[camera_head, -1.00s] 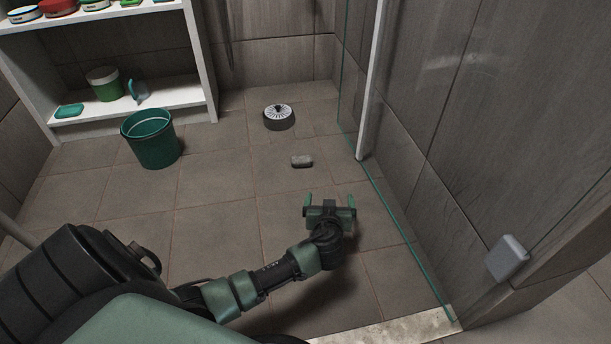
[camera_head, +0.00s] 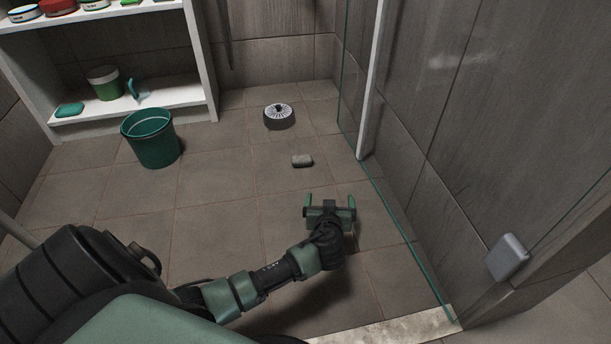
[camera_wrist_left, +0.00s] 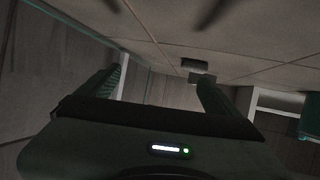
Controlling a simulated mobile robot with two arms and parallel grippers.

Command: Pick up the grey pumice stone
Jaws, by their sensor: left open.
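The grey pumice stone (camera_head: 302,161) lies on the tiled floor near the middle of the head view. My left gripper (camera_head: 330,199) is open and empty, its two green fingers pointing toward the stone. It is on the near side of the stone, slightly to the right, with a gap of floor between them. In the left wrist view the stone (camera_wrist_left: 195,65) shows small and dark beyond the fingers (camera_wrist_left: 155,85), close to the right finger's tip in the picture. My right gripper is not in view.
A green bucket (camera_head: 151,138) stands left, before a white shelf (camera_head: 135,127). A glass panel edge (camera_head: 391,213) and tiled wall bound the right side. Floor around the stone is clear.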

